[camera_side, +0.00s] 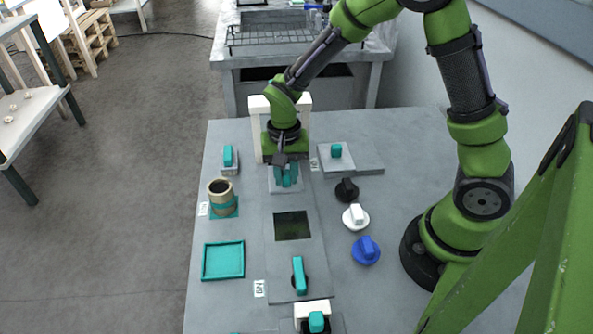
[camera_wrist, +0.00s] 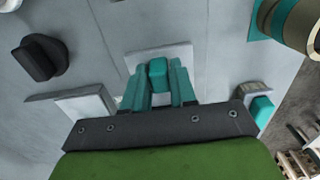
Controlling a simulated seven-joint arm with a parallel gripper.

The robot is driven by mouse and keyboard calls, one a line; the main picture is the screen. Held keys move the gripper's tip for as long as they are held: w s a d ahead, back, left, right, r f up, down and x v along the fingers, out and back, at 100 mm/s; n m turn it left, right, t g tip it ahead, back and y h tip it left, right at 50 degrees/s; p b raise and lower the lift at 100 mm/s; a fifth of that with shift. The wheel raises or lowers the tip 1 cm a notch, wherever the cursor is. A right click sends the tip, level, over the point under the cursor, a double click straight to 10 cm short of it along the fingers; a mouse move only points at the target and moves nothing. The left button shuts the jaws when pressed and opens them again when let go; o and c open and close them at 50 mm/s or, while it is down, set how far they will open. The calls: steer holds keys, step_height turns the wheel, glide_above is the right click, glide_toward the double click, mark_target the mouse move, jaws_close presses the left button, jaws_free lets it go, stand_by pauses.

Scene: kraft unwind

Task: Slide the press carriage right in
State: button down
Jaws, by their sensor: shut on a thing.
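The press carriage, a light grey plate (camera_side: 285,185) with an upright teal handle, sits near the far end of a long grey panel, in front of a white arch. In the wrist view its pale plate (camera_wrist: 146,54) and teal handle (camera_wrist: 158,74) show at the centre. My gripper (camera_side: 286,175) reaches down from above, its teal fingers shut on the handle. In the wrist view one finger of my gripper (camera_wrist: 159,88) stands on each side of the handle. The fingers and wrist hide part of the carriage in the side view.
A dark square (camera_side: 292,225) and a teal lever (camera_side: 299,275) lie nearer on the panel. Black (camera_side: 346,190), white (camera_side: 356,216) and blue (camera_side: 366,250) knobs stand right. A brown roll (camera_side: 222,192) and teal tray (camera_side: 223,260) stand left. Teal-handled blocks (camera_side: 336,158) (camera_side: 229,160) flank the carriage.

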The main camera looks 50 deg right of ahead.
steer(key=shift+w+d, duration=0.3)
steer(key=c, duration=1.2)
jaws_free()
steer(key=shift+o, duration=1)
steer(key=shift+s+a, duration=0.1)
step_height(320, 180, up, 17)
steer(key=s+r+n+t+y, duration=0.1)
steer(key=s+r+n+t, duration=0.1)
steer(key=s, duration=0.4)
steer(key=s+r+n+t+y, duration=0.1)
steer(key=s+r+n+t, duration=0.1)
steer(key=s+t, duration=0.3)
steer(key=shift+s+d+r+n, duration=0.4)
steer(key=shift+s+d+n, duration=0.1)
steer(key=shift+s, duration=0.6)
